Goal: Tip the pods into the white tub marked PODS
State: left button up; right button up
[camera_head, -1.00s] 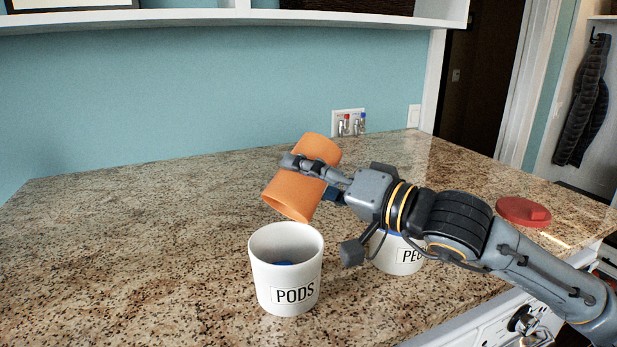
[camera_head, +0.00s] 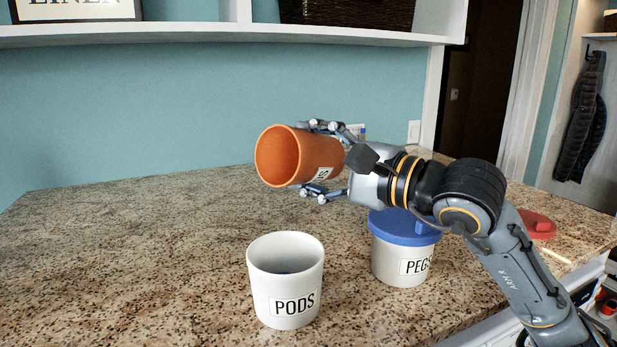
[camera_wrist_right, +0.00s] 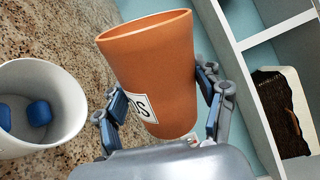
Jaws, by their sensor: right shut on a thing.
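My right gripper (camera_head: 310,158) is shut on an orange cup (camera_head: 275,155) with a white label. It holds the cup on its side in the air above and behind the white tub marked PODS (camera_head: 285,305). The cup's mouth faces left and toward the camera, and no pods show in the visible part of its inside. The tub stands upright and open on the counter. The right wrist view shows blue pods (camera_wrist_right: 39,112) inside the tub (camera_wrist_right: 72,110), and the gripper's fingers on either side of the cup (camera_wrist_right: 160,65). My left gripper is not in view.
A white tub marked PEGS (camera_head: 392,262) with a blue lid (camera_head: 405,228) stands right of the PODS tub, below my right arm. A red object (camera_head: 535,225) lies farther right. The granite counter (camera_head: 130,260) is clear on the left. A white shelf (camera_head: 200,35) runs above.

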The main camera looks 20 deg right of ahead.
aim_at(314, 136)
jog(key=m, duration=0.1)
jog(key=r+m, duration=0.1)
jog(key=m, duration=0.1)
jog(key=shift+r, duration=0.25)
jog(key=m, duration=0.1)
jog(key=r+m, duration=0.1)
jog(key=m, duration=0.1)
jog(key=m+p, duration=0.1)
jog(key=m, duration=0.1)
jog(key=shift+r, duration=0.4)
jog(key=r+m, duration=0.1)
jog(key=m, duration=0.1)
jog(key=r+m+p, duration=0.1)
jog(key=m, duration=0.1)
jog(key=shift+m, duration=0.3)
jog(key=shift+r+m+p, duration=0.3)
jog(key=shift+m+p, duration=0.05)
jog(key=shift+m, duration=1.15)
jog(key=shift+f, duration=0.1)
